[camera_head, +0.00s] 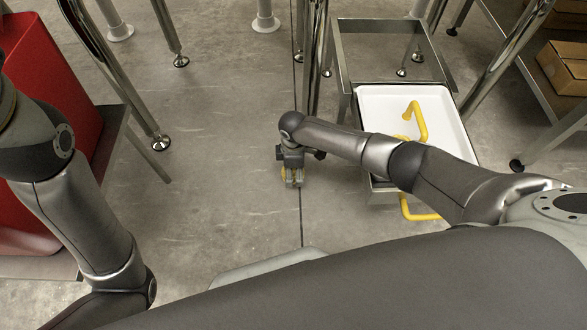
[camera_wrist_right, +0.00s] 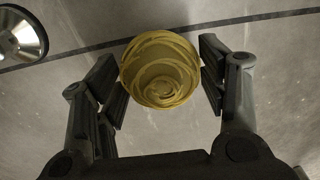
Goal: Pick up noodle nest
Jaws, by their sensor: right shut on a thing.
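The noodle nest (camera_wrist_right: 160,68) is a round, yellow coil of strands. In the right wrist view it sits between the two black fingers of my right gripper (camera_wrist_right: 161,80), which is shut on it. In the head view my right gripper (camera_head: 293,181) hangs pointing down, with only floor showing behind it. Just a little yellow of the nest shows there, mostly hidden by the fingers. My left arm is at the left of the head view, but its gripper is out of the picture.
A white tray (camera_head: 452,118) with yellow handles (camera_head: 420,122) sits on a metal frame (camera_head: 343,62) right of the gripper. A red bin (camera_head: 40,110) stands at left. Cardboard boxes (camera_head: 564,66) are on a shelf at right. Metal legs (camera_head: 108,65) stand behind; open floor lies left of the gripper.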

